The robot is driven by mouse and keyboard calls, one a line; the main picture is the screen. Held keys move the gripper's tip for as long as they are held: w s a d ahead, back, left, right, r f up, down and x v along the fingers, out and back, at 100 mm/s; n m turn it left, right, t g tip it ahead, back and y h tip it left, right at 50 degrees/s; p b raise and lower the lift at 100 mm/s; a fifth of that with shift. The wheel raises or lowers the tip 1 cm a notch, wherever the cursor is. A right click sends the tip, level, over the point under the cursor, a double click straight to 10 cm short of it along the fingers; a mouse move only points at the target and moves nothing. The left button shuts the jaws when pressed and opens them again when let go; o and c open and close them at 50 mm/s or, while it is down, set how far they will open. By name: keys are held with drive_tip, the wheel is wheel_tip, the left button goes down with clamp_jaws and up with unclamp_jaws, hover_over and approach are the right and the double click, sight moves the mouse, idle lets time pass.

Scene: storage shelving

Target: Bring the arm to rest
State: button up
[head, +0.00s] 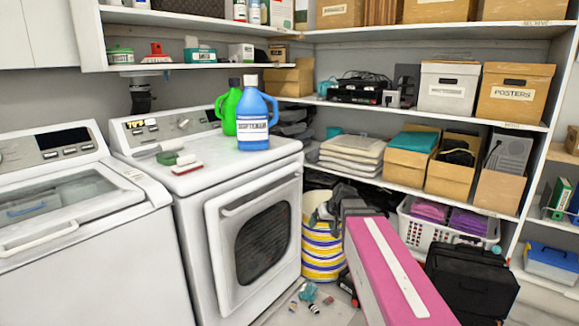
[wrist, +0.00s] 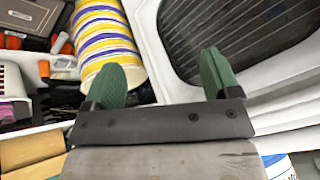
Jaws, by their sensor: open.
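My gripper (wrist: 163,78) shows in the wrist view with its two green fingers spread wide apart and nothing held between them. Beyond the fingers are a striped bucket (wrist: 104,35) and the front of the white dryer with its dark door window (wrist: 235,40). In the head view my pink arm reaches forward from the lower right, and its dark far end is beside the striped bucket (head: 322,252). The fingertips cannot be made out in the head view.
The white dryer (head: 250,185) stands left of my arm, with a blue jug (head: 252,118) and green jug (head: 229,108) on top. Shelves with boxes fill the back. A white basket (head: 420,232) and a black case (head: 470,285) are at right. Small items litter the floor.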

drive_tip(key=s+d+f+m+g+h, duration=0.1)
drive_tip(key=s+d+f+g+h, duration=0.1)
drive_tip(key=s+f, duration=0.5)
drive_tip(key=s+d+f+m+g+h, duration=0.1)
drive_tip(key=s+d+f, duration=0.3)
drive_tip(key=s+f, duration=0.4)
drive_tip(key=shift+f+m+g+h, duration=0.2)
drive_tip(key=shift+m+g+h, duration=0.2)
drive_tip(key=shift+g+h, duration=0.15)
drive_tip(key=shift+d, duration=0.1)
